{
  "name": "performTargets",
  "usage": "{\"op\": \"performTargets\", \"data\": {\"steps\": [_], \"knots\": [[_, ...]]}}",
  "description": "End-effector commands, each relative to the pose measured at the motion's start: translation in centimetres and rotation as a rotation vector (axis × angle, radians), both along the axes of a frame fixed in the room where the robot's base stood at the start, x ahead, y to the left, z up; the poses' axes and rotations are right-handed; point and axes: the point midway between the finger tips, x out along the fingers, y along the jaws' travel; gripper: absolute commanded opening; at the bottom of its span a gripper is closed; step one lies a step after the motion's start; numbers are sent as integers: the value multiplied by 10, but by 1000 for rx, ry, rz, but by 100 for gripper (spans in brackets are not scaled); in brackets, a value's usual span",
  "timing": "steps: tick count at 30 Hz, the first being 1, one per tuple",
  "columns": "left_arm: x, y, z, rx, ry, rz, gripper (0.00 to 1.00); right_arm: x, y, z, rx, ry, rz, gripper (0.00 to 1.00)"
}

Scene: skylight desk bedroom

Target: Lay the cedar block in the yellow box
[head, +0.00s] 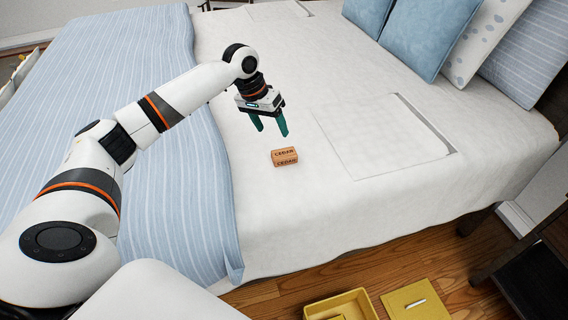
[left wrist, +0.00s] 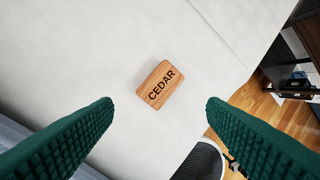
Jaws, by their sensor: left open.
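The cedar block (head: 285,157) is a small orange-brown wooden block marked CEDAR. It lies on the white bed sheet near the bed's front side. My left gripper (head: 271,134) is open and empty, above the block and a little to its left in the head view. In the left wrist view the block (left wrist: 160,85) lies between and beyond the two green fingers, untouched. The yellow box (head: 342,306) stands on the wooden floor at the bottom of the head view. Its near part is cut off by the frame, and something yellow shows inside it. My right gripper is out of view.
A yellow lid-like panel (head: 415,301) with a white mark lies right of the box. A flat white panel (head: 385,137) lies on the bed right of the block. A striped blue blanket (head: 110,70) covers the bed's left. Pillows (head: 413,35) lie at the back right. Dark furniture (head: 535,265) stands at right.

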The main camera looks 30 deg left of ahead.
Motion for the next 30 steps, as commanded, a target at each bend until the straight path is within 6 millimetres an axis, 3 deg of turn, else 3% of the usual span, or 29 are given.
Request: {"op": "performTargets", "data": {"steps": [1,6,12,16,24,30], "knots": [[-6,5,-11,6,-56,-106,66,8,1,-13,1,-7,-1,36],[-18,11,-6,50,-246,-444,66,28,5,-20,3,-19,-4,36],[-26,12,1,98,-363,-648,66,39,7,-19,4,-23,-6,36],[-23,8,-6,103,-378,-676,66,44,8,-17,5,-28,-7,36],[-5,-7,-46,103,-376,-674,66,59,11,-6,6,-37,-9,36],[1,-11,-58,104,-377,-673,66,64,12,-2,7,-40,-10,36]]}}
